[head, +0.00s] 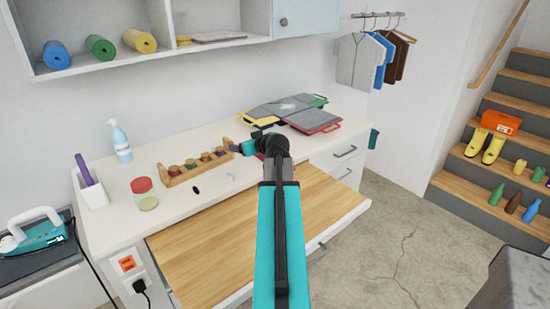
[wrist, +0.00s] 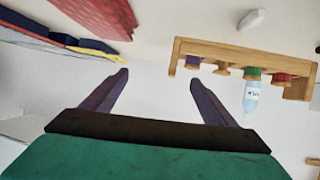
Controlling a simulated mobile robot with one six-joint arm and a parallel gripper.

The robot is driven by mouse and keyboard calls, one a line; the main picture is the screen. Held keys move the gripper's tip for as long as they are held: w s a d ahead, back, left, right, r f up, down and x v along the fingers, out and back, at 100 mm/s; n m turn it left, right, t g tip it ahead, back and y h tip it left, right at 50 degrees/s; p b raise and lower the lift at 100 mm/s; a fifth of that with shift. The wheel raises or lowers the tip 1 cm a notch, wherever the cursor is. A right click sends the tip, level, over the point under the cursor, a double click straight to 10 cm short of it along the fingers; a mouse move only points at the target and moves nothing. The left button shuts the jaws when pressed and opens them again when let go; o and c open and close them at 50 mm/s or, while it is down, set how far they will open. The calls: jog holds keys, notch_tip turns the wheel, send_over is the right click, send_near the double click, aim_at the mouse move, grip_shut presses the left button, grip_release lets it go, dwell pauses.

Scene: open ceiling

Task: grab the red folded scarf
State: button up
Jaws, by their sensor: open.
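The red folded scarf (wrist: 102,14) shows as a ribbed red cloth at the upper left of the wrist view, cut off by the frame edge. In the head view only a sliver of red shows beside my arm; the rest is hidden behind it. My gripper (wrist: 158,78) is open, with two purple fingers apart and nothing between them. The scarf lies beyond and to the left of the fingers in the wrist view, not between them. In the head view my gripper (head: 233,147) is over the back of the white counter.
A wooden rack with coloured spools (head: 195,168) stands close left of my gripper; it also shows in the wrist view (wrist: 240,50). Dark boards with coloured edges (head: 287,112) lie behind. A jar (head: 144,196) and a bottle (head: 120,142) stand left. The wooden pull-out board (head: 215,245) is clear.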

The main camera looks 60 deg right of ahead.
jog(key=s+d+f, duration=0.1)
jog(key=s+d, duration=0.1)
jog(key=s, duration=0.7)
jog(key=s+d+f+y, duration=0.1)
jog(key=s+d, duration=0.1)
jog(key=s, duration=0.8)
jog(key=shift+t, duration=0.4)
jog(key=shift+p+x, duration=1.25)
jog(key=shift+x, duration=3.1)
jog(key=shift+w+d+f+p, duration=0.15)
jog(key=shift+w+d+p, duration=0.15)
jog(key=shift+w+p, duration=0.5)
jog(key=shift+p+x, duration=0.55)
jog(key=shift+x, duration=1.2)
